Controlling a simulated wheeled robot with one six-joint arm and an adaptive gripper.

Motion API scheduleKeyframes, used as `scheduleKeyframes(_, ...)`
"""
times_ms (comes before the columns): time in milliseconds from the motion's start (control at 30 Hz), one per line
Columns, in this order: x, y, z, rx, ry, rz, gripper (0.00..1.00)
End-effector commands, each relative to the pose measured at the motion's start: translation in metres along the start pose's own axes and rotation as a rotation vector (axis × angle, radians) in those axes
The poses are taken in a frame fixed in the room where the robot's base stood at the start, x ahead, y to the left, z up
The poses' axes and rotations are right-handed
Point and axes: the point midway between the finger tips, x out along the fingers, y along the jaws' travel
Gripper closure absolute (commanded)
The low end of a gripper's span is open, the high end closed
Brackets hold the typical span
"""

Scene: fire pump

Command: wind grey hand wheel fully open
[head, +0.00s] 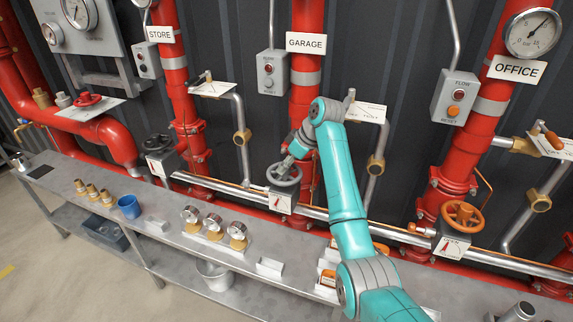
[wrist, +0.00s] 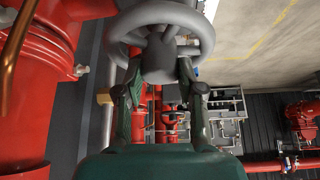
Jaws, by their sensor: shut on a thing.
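The grey hand wheel (head: 284,174) sits on the steel pipe below the red pipe with the GARAGE sign (head: 306,42). A white plate with a red mark (head: 281,201) is just under it. In the wrist view the wheel (wrist: 117,48) fills the upper middle, its rim, spokes and hub close to the camera. My gripper (wrist: 161,80) is shut on the wheel, with one finger on each side of the hub. In the head view my gripper (head: 292,158) reaches the wheel from above and behind, and its fingertips are too small to make out.
An orange wheel (head: 462,216) stands to the right and a black wheel (head: 158,144) to the left on the same pipe. Red pipes rise close behind.

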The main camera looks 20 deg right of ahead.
Motion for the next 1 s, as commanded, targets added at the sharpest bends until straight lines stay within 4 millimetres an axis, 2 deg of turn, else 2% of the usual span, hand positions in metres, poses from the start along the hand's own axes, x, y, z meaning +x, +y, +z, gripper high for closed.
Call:
scheduleKeyframes(167, 0.0004, 0.0012, -0.0004, -0.091, 0.0, -0.055, 1.0)
scheduleKeyframes(600, 0.0012, 0.0032, -0.0026, -0.52, 0.001, -0.303, 1.0)
scheduleKeyframes(800, 0.0016, 0.0034, -0.0023, -0.605, 0.001, -0.349, 1.0)
scheduleKeyframes(1000, 0.002, 0.0033, -0.002, -0.609, 0.001, -0.35, 1.0)
